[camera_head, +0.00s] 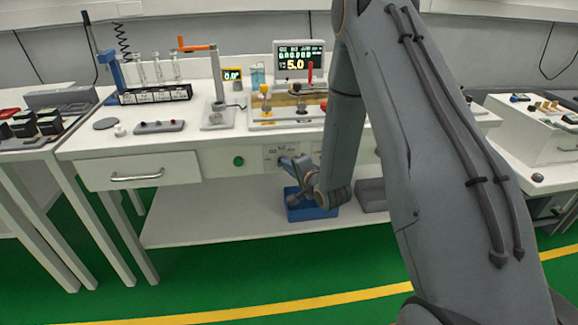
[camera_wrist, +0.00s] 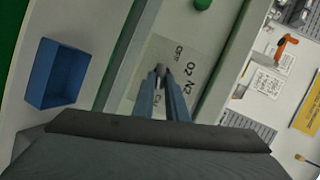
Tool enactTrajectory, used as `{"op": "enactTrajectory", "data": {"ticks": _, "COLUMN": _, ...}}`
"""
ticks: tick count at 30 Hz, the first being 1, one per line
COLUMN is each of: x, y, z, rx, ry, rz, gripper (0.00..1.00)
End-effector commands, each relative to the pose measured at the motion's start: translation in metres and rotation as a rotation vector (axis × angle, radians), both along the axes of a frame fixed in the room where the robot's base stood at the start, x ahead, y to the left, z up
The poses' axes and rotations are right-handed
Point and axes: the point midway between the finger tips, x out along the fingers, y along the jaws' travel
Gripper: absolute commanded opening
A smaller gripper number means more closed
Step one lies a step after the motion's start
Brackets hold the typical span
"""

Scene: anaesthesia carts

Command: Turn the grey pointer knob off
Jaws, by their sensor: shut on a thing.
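The grey pointer knob (camera_wrist: 160,69) sits on a pale label plate (camera_wrist: 185,62) on the cart's front panel. The plate has markings that read like OFF, O2 and N2, with another partly covered. My gripper (camera_wrist: 162,78) reaches the panel with its two fingers closed around the knob. The fingers hide most of the knob, so I cannot tell which mark it points to. In the head view my gripper (camera_head: 284,162) is at the front panel, below the tabletop, and the knob is hidden there.
A green round button (camera_head: 238,161) is on the panel left of my gripper. A blue bin (camera_head: 312,212) stands on the lower shelf beneath my wrist. A drawer handle (camera_head: 137,177) is further left. Bottles, a display (camera_head: 299,60) and instruments stand on the tabletop.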

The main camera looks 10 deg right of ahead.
Motion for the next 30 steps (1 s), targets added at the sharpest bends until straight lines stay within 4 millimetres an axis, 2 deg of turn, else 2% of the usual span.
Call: {"op": "enactTrajectory", "data": {"ticks": 30, "x": 0.003, "y": 0.017, "z": 0.009, "rx": -0.928, "ry": 0.061, "rz": 0.002, "gripper": 0.00}}
